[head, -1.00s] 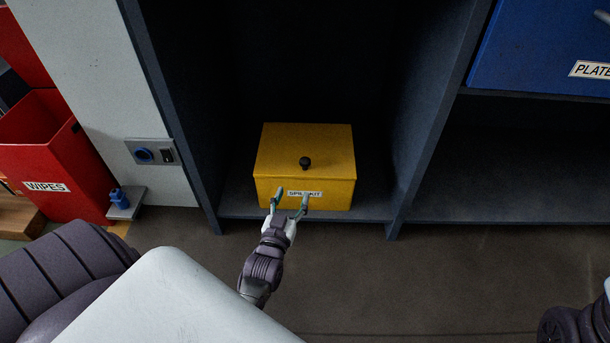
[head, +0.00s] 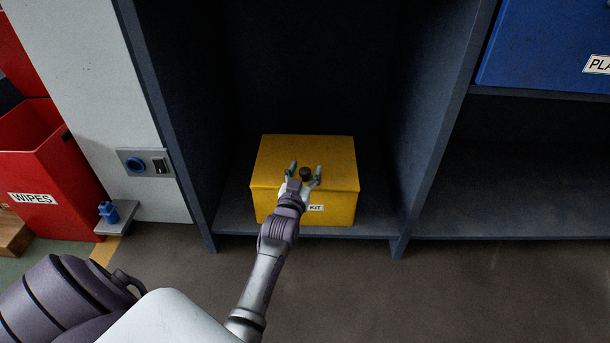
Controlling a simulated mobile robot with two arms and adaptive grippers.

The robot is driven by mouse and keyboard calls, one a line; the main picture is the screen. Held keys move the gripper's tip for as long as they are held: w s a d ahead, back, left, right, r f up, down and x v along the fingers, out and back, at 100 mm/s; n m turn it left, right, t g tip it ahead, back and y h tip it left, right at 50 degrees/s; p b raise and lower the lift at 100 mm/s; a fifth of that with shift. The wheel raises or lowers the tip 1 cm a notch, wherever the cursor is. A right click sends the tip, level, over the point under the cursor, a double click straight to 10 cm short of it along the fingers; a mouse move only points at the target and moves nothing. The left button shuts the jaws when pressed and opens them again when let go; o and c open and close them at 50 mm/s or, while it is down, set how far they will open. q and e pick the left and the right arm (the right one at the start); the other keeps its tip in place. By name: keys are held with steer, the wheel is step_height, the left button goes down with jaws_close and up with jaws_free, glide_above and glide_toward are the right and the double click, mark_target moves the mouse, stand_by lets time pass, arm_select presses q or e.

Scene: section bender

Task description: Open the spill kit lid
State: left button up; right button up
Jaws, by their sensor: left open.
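The yellow spill kit (head: 330,200) is a box standing on the low shelf of a dark blue-grey cabinet. Its lid (head: 300,151) lies flat and closed, with a black knob (head: 305,173) near its front edge. My left gripper (head: 304,172) is open over the front of the lid, its two fingers on either side of the knob. I cannot tell whether the fingers touch it. My left wrist covers part of the box front and its label (head: 316,208). My right gripper is out of view.
Cabinet side walls (head: 438,140) rise on both sides of the box. A red WIPES bin (head: 60,170) and a wall socket plate (head: 146,163) are at the left. A blue PLATE bin (head: 545,45) is at the upper right. The shelf at the right is empty.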

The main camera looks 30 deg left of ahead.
arm_select(q)
steer(key=shift+c, duration=0.4)
jaws_close()
